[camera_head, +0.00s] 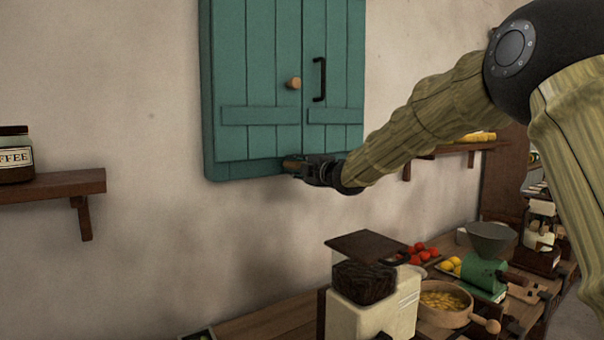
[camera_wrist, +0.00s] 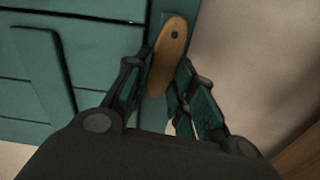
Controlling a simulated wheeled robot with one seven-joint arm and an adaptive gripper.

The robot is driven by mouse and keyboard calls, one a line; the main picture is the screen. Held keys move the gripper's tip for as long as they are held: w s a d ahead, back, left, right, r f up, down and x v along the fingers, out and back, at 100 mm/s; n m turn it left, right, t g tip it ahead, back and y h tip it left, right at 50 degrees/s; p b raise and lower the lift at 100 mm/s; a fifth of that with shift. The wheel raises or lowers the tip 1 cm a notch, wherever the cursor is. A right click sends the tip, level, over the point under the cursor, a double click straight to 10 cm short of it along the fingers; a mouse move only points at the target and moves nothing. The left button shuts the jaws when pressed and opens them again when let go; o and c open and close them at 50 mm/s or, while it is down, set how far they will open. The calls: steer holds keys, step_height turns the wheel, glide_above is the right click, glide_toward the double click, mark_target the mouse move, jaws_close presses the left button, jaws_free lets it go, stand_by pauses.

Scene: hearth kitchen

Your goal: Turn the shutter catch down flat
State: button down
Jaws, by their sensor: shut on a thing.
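The shutter catch is a small tan wooden bar (camera_wrist: 168,58) with a dark pivot screw near its far end in the wrist view. It lies along the lower frame of the teal shutter (camera_head: 251,70), nearly in line with the bottom edge. In the head view the catch (camera_head: 291,162) shows just left of my gripper. My gripper (camera_wrist: 158,84) is shut on the near end of the catch, with a finger on each side. In the head view my gripper (camera_head: 304,168) partly hides the catch.
The shutter has a round wooden knob (camera_head: 293,83) and a black handle (camera_head: 320,79). A shelf (camera_head: 50,186) with a coffee jar (camera_head: 15,155) is at left. Below are a cream grinder (camera_head: 371,306), a bowl (camera_head: 444,303) and a green grinder (camera_head: 484,273). The wall below the shutter is clear.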

steer(key=shift+d+n+b, duration=0.1)
steer(key=shift+n+b, duration=0.35)
steer(key=shift+n, duration=0.35)
steer(key=shift+r+b, duration=0.15)
steer(key=shift+b, duration=0.15)
steer(key=c, duration=1.5)
jaws_free()
steer(key=shift+w, duration=0.1)
steer(key=o, duration=0.3)
steer(key=shift+w+f, duration=0.15)
steer(key=shift+f, duration=0.25)
steer(key=shift+s, duration=0.3)
steer(key=v, duration=1.1)
steer(key=shift+s+d, duration=0.2)
steer(key=shift+d, duration=0.05)
